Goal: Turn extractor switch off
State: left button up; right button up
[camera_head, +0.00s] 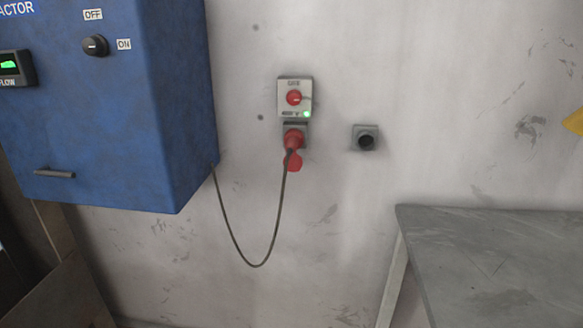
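The blue extractor box (110,130) hangs at the left of the head view, with part of its lettering cut off. Its black rotary switch (96,45) sits near the top, between an OFF label (93,14) above it and an ON label (124,44) to its right. A light mark on the knob seems to point toward ON, but it is small. A display (12,68) marked FLOW glows green at the left edge. Neither of my grippers is in view.
A grey wall unit with a red knob (294,98) and a green light holds a red plug (293,140). Its cable (258,264) loops to the blue box. A small grey socket (366,138) is at its right. A grey table (500,260) stands at lower right.

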aim_at(96, 45)
jog(key=u, duration=1.45)
